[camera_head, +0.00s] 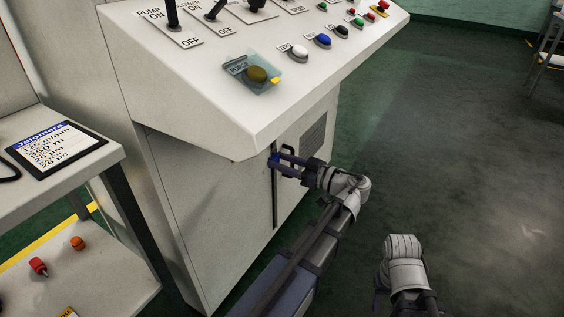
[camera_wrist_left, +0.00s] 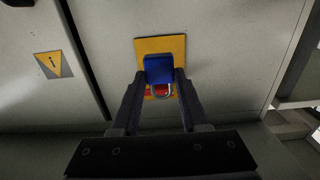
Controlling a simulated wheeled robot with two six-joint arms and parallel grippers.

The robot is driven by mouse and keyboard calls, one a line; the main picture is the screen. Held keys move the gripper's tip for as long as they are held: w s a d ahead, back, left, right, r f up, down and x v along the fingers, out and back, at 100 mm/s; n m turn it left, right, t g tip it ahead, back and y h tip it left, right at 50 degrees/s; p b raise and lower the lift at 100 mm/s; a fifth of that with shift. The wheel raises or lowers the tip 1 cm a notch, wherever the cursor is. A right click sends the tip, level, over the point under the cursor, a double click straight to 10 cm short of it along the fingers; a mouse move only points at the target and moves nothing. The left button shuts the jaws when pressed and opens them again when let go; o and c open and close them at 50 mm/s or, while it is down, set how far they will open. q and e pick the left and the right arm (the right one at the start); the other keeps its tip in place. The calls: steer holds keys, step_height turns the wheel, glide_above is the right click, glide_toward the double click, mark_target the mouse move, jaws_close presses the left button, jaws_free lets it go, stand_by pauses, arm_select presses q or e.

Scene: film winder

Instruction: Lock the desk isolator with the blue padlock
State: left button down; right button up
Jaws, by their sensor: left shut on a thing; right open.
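The blue padlock (camera_wrist_left: 159,68) is held between the fingers of my left gripper (camera_wrist_left: 158,78). Its silver shackle (camera_wrist_left: 154,95) hangs below the body in the left wrist view and overlaps the red part of the isolator (camera_wrist_left: 165,89). I cannot tell whether the shackle passes through the isolator. The isolator's yellow plate (camera_wrist_left: 175,45) is on the pale cabinet face, behind the padlock. In the head view my left gripper (camera_head: 279,164) is at the desk's front, below the overhang, with a bit of the blue padlock (camera_head: 274,158) at its tips.
The sloped control panel (camera_head: 225,100) overhangs the spot above my left gripper. A side table (camera_head: 95,160) stands at left, with red (camera_head: 39,266) and orange (camera_head: 78,243) items below.

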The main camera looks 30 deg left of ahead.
arm_select(q)
steer(key=shift+w+a, duration=0.2)
steer(key=shift+a, duration=2.4)
steer(key=shift+a, duration=0.25)
steer(key=shift+w+a, duration=0.1)
steer(key=shift+a, duration=1.15)
steer(key=shift+f, duration=0.1)
steer(key=shift+a, duration=0.2)
steer(key=shift+w+a, duration=0.1)
steer(key=shift+a, duration=0.55)
steer(key=shift+f, duration=0.15)
